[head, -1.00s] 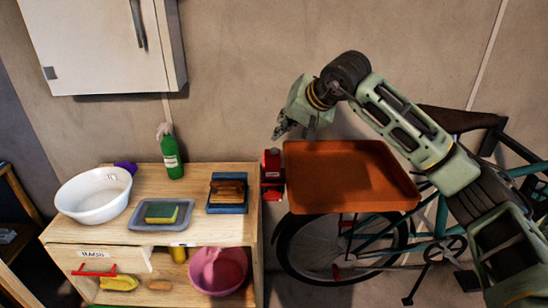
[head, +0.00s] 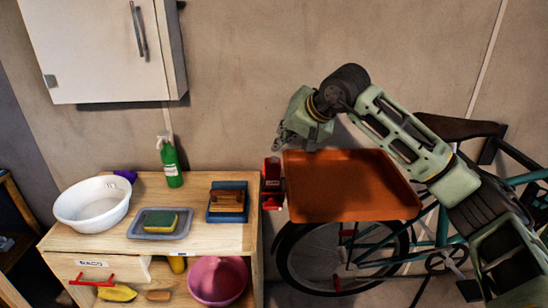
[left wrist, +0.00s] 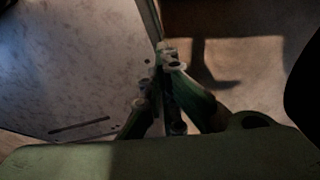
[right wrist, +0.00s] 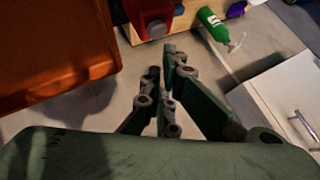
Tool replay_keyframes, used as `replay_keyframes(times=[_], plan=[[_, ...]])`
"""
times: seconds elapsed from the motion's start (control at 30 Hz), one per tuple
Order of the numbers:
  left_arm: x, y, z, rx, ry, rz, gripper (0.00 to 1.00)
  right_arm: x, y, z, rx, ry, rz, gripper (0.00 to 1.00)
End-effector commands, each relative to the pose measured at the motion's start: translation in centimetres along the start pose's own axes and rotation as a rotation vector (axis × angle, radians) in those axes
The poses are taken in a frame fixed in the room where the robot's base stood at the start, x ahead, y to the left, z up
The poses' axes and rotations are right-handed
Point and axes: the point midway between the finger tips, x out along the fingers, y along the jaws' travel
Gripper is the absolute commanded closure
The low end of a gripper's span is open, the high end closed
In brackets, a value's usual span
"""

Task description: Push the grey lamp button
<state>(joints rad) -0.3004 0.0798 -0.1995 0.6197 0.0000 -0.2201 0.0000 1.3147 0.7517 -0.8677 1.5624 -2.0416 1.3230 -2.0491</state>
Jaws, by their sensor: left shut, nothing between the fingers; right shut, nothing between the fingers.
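A red fixture (head: 271,183) is at the right side of the wooden bench, beside the orange tray. In the right wrist view, the red fixture (right wrist: 146,14) has a round grey knob-like part (right wrist: 157,29); I cannot tell for certain whether this is the lamp button. My right gripper (head: 279,143) is shut and empty, in the air above the red fixture and apart from it. Its fingers also show in the right wrist view (right wrist: 160,62). My left gripper (left wrist: 157,72) is shut and empty in the dim left wrist view, and is out of the head view.
The bench top (head: 140,192) holds a white basin (head: 93,203), a green spray bottle (head: 171,164), a sponge tray (head: 185,226) and a brush on a blue base (head: 228,202). An orange tray (head: 350,185) and a bicycle (head: 410,250) are on the right. A white cabinet (head: 105,50) hangs above.

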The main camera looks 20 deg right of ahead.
Motion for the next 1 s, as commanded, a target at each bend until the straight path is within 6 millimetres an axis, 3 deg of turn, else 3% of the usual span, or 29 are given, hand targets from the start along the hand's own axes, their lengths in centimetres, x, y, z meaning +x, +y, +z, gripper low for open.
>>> replay_keyframes(times=[1.0], plan=[[0.62,0.0,0.0,0.001,0.001,0.0,1.0,0.58,0.43,0.45,0.0,0.0,-0.001,1.0]])
